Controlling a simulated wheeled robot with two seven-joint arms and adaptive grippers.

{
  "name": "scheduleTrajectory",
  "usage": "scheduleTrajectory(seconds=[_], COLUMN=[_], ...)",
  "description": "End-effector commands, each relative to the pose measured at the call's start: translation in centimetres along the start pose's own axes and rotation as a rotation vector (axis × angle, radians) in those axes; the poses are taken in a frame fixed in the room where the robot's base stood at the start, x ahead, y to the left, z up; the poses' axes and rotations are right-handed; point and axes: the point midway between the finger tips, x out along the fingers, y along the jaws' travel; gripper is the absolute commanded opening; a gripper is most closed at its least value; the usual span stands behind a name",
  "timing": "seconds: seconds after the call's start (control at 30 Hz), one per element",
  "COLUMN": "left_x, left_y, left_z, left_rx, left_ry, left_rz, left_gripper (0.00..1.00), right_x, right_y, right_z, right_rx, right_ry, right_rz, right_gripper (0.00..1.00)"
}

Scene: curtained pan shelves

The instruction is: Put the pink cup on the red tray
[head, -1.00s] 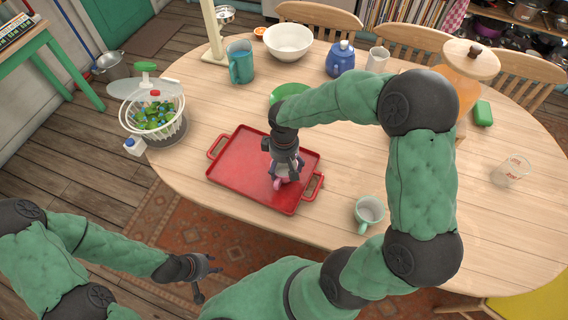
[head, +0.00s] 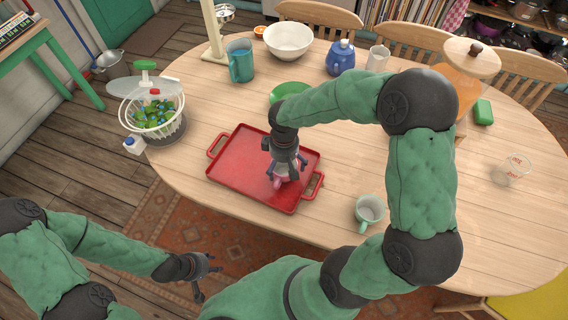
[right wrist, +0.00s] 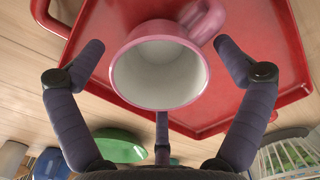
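The pink cup (head: 279,181) is on the right part of the red tray (head: 236,165), largely hidden by my right gripper in the head view. The right wrist view shows the pink cup (right wrist: 160,70) with its white inside facing the camera and its handle at the upper right. My right gripper (head: 285,171) is just above the tray, its fingers spread around the cup with gaps on both sides. My left gripper (head: 210,283) is open and empty, in front of the table's near edge.
A mint cup (head: 369,211) stands right of the tray. A green plate (head: 288,93) lies behind the tray, partly hidden by my right arm. A salad spinner (head: 153,115) is at the left edge.

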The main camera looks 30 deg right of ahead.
Motion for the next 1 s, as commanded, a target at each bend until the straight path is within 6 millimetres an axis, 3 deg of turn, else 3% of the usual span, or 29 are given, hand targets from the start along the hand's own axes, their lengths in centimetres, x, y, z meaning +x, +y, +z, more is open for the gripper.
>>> scheduleTrajectory(seconds=[0.23, 0.37, 0.8, 1.0], left_x=[0.0, 0.0, 0.0, 0.0], left_y=[0.0, 0.0, 0.0, 0.0], left_z=[0.0, 0.0, 0.0, 0.0], left_rx=[0.0, 0.0, 0.0, 0.0], left_ry=[0.0, 0.0, 0.0, 0.0], left_rz=[0.0, 0.0, 0.0, 0.0], left_gripper=[0.4, 0.4, 0.4, 0.4], right_x=[-0.2, -1.3, -9.5, -11.5], right_y=[0.0, 0.1, 0.0, 0.0], right_z=[0.0, -0.1, -0.1, 0.0], right_rx=[0.0, 0.0, -0.001, 0.0], right_ry=[0.0, 0.003, 0.004, 0.001], right_rz=[0.0, 0.001, 0.001, 0.0], right_gripper=[1.0, 1.0, 1.0, 1.0])
